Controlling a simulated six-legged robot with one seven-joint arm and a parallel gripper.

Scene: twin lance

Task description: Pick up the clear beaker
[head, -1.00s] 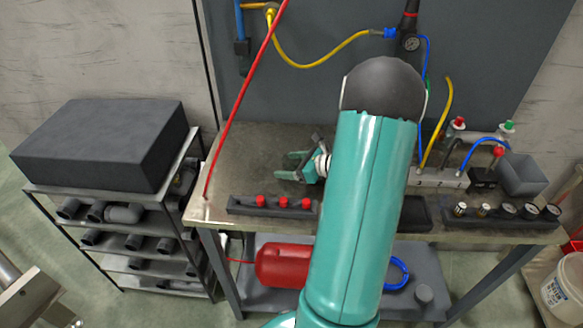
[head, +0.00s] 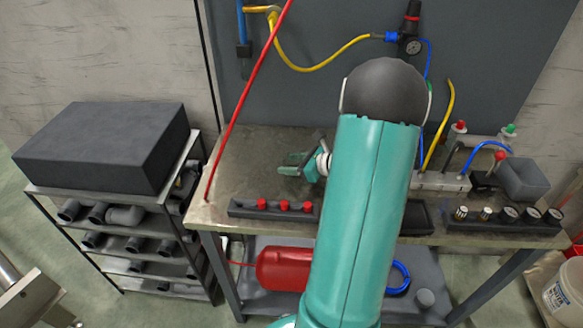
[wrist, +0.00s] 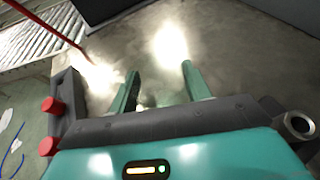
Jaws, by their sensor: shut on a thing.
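My gripper (head: 284,164) is low over the left part of the workbench, left of my big arm link. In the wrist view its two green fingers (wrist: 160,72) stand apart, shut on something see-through. The clear beaker is hardly visible; only a faint pale glint (wrist: 143,104) shows between the fingers near their base. Its outline and whether it touches the bench cannot be made out.
A black rail with red knobs (head: 285,206) lies along the bench's (head: 240,165) front edge, close to my gripper. A red hose (head: 242,105) slants up at left. Valves and gauges (head: 510,213) stand at right. The bench behind the gripper is clear.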

